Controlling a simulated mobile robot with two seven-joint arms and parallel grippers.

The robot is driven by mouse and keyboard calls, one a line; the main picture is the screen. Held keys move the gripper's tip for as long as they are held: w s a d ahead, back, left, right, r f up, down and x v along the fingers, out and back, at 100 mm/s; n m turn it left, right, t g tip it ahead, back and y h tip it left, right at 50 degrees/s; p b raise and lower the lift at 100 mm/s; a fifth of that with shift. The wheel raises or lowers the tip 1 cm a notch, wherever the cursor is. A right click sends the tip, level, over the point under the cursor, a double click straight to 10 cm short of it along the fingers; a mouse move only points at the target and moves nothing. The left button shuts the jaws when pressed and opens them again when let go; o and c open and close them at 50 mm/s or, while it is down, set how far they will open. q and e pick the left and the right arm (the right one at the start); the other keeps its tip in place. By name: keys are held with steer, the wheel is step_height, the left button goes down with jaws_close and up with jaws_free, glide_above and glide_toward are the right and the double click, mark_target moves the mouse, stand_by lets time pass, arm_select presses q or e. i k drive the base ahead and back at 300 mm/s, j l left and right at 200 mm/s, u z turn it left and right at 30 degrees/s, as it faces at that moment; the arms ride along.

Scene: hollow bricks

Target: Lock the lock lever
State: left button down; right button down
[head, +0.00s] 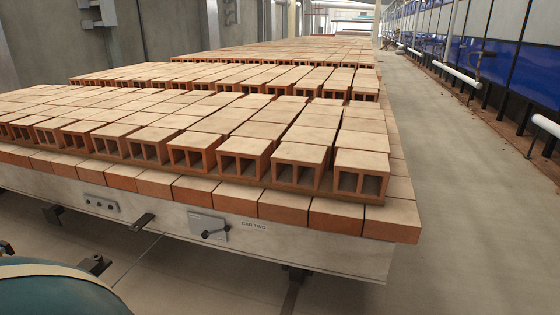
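A dark lever (215,233) sits on a small grey plate (208,222) on the pale side beam of the kiln car (320,256), left of the printed words "CAR TWO". The lever lies close to level across the lower part of the plate. It is too small to tell whether it is locked. Neither of my grippers is in view.
Rows of hollow bricks (243,155) cover the car, on a course of solid bricks (283,207). A dark bracket (142,222) juts from the beam left of the lever, with a thin rod below. Clear floor (455,210) runs along the right.

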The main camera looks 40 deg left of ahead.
mark_target(205, 233)
steer(key=i+j+u, duration=0.2)
steer(key=u, duration=0.25)
steer(key=i+u, duration=0.85)
steer(key=i, duration=0.25)
steer(key=j+u, duration=0.05)
